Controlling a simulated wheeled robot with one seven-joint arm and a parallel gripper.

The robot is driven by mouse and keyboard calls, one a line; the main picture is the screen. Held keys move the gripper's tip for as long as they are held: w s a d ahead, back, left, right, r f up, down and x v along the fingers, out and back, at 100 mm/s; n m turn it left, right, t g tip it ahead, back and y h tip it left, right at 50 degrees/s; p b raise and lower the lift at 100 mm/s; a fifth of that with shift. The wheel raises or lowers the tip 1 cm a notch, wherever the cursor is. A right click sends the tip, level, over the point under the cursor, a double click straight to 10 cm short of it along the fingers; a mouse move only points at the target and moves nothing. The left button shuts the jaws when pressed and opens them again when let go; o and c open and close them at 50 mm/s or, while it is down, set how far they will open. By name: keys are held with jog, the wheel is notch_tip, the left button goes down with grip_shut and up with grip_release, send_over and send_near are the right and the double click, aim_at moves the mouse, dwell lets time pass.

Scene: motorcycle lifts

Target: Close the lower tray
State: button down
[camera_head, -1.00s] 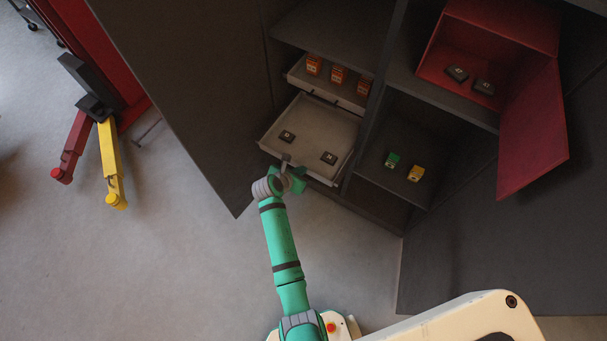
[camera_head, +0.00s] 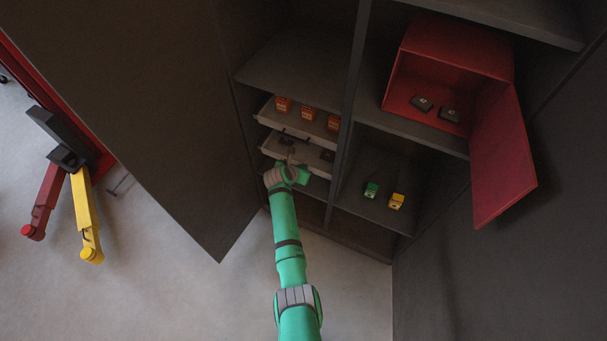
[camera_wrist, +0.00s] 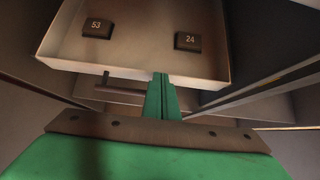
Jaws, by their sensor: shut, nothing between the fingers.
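The lower tray (camera_head: 310,158) is a light grey, shallow tray in the left bay of the cabinet, directly below the upper tray. Part of its inside still shows, so its front stands out past the upper tray's front. The wrist view shows the lower tray (camera_wrist: 140,60) with two dark blocks in it, marked 53 (camera_wrist: 97,28) and 24 (camera_wrist: 188,41), and a dark bar handle (camera_wrist: 120,96) on its front. My gripper (camera_head: 290,162) is shut and empty at the tray's front. In the wrist view its fingers (camera_wrist: 162,82) point at the front wall, seemingly against it.
The upper tray (camera_head: 268,116) holds orange boxes (camera_head: 307,113). A large dark door (camera_head: 150,110) stands open at left. At right, a red box (camera_head: 455,50) has its red door (camera_head: 503,155) hanging open. Green (camera_head: 371,190) and yellow (camera_head: 396,201) items sit on a shelf.

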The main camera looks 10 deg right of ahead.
jog(key=shift+w+d+r, duration=0.15)
jog(key=shift+w+d, duration=0.55)
jog(key=shift+d, duration=0.05)
jog(key=s+a+r, duration=0.6)
jog(key=s+a, duration=0.1)
jog(key=s, duration=0.2)
jog(key=shift+s+r, duration=0.2)
jog(key=shift+r, duration=0.2)
